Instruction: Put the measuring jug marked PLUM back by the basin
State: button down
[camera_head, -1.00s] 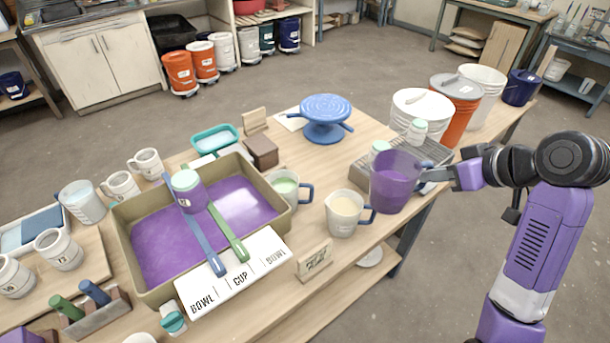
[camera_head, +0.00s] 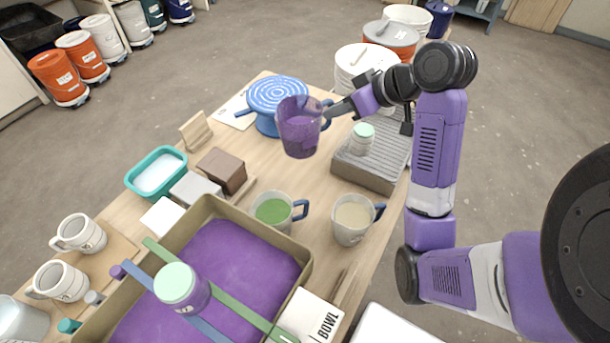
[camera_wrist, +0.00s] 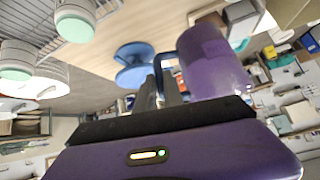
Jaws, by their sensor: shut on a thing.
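A translucent purple jug (camera_head: 300,128) is held by my gripper (camera_head: 334,110), which is shut on its handle side. The jug looks upright and raised over the table, in front of the blue turntable. No marking on it is legible. In the wrist view the jug (camera_wrist: 212,62) is beside the gripper fingers (camera_wrist: 165,88). The tan basin (camera_head: 305,270) of purple glaze is at the lower left, well apart from the jug. A jug with green contents (camera_head: 272,212) and a jug with cream contents (camera_head: 352,218) stand right of the basin.
A blue turntable (camera_head: 278,94) is behind the jug. A grey rack (camera_head: 372,172) bears a mint-lidded jar (camera_head: 363,142). Sticks across the basin carry a purple mint-lidded jar (camera_head: 182,290). A teal tray (camera_head: 157,172) and brown block (camera_head: 222,170) stand left. Tabletop between the turntable and jugs is clear.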

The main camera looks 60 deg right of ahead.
notch_tip(320, 180, down, 19)
jog(key=shift+r, duration=0.1)
dwell(0.4)
jog(key=c, duration=1.5)
grip_release()
jog(key=shift+s, duration=0.1)
jog(key=shift+o, duration=0.2)
jog(key=shift+r, duration=0.1)
jog(key=v, duration=1.1)
jog(key=shift+s+r+b, duration=0.3)
